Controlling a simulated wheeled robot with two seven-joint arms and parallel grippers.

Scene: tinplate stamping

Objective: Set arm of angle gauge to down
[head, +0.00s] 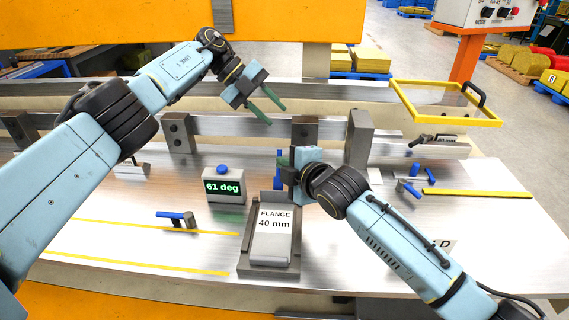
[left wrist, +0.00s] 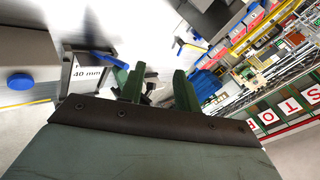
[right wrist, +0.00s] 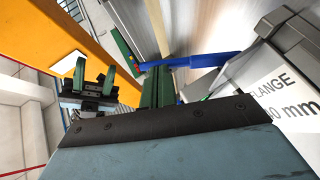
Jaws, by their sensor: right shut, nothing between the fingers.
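The angle gauge's display box (head: 223,186) reads 61 deg and has a blue button on top. A blue arm (head: 278,158) shows as a narrow strip behind the flange block; the block and my right gripper hide part of it. It also shows in the right wrist view (right wrist: 205,60) as a long blue bar just beyond my fingertips. My right gripper (head: 283,163) is shut and empty beside the blue arm; whether it touches cannot be told. My left gripper (head: 262,104) is open and empty, raised above the rail behind the gauge; its fingers stand apart in the left wrist view (left wrist: 160,85).
A block labelled FLANGE 40 mm (head: 272,233) stands in front of the blue arm. A blue-handled clamp (head: 178,217) lies to the left, and further blue-handled parts (head: 409,188) to the right. A yellow-framed guard (head: 445,118) stands back right. The front left tabletop is clear.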

